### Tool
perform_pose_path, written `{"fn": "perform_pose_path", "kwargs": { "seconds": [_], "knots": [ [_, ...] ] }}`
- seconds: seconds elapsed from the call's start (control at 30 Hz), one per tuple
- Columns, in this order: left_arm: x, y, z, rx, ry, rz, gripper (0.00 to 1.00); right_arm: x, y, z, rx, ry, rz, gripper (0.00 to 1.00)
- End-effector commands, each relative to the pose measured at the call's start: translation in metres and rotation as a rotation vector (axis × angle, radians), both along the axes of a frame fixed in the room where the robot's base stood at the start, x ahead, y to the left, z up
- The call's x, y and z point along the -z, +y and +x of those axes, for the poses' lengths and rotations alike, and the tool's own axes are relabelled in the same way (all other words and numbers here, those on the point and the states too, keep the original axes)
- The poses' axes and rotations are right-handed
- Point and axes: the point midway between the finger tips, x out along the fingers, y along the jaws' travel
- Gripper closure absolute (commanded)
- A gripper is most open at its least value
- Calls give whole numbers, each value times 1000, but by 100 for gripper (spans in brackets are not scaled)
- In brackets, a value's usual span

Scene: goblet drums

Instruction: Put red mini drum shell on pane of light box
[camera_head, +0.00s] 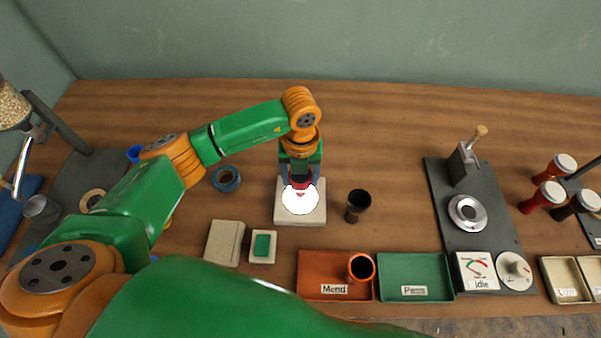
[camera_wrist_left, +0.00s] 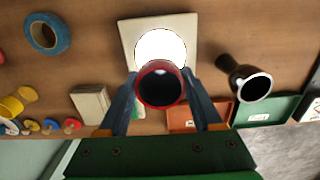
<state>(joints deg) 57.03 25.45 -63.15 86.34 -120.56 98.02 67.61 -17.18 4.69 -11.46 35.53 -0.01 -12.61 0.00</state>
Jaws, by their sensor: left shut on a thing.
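The red mini drum shell (camera_head: 301,184) is held in my left gripper (camera_head: 300,178), which is shut on it. In the left wrist view the shell (camera_wrist_left: 161,104) sits between the two fingers with its round open mouth toward the camera. The light box (camera_head: 314,219) is a cream square box with a round, glowing white pane (camera_head: 300,202). The shell is over the pane's far part in the head view and overlaps the pane (camera_wrist_left: 158,45) in the wrist view. I cannot tell whether it touches the pane. My right gripper is out of view.
A black drum shell (camera_head: 357,207) stands just right of the light box. An orange Mend tray (camera_head: 312,267) holding a shell (camera_head: 361,268) and a green tray (camera_head: 415,271) lie in front. Blue tape (camera_head: 226,179) lies left. A dark gauge stand (camera_head: 490,222) is at right.

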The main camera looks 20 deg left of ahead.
Motion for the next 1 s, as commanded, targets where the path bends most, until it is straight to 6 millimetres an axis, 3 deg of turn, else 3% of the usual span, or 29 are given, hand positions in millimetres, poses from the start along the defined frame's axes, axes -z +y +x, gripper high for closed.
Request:
{"fn": "perform_pose_path", "kwargs": {
  "seconds": [0.27,0.3,0.4,0.77,1.0],
  "knots": [
    [4,-1,0,0,0,-1,90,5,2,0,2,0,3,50],
    [3,-1,0,0,0,-1,26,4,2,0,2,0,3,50],
    [2,-1,0,0,0,-1,4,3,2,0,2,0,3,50],
    [-5,-1,1,0,-3,-3,4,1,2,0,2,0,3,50],
    [-60,-1,1,2,-8,-3,4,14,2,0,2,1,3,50]
  ]
}}
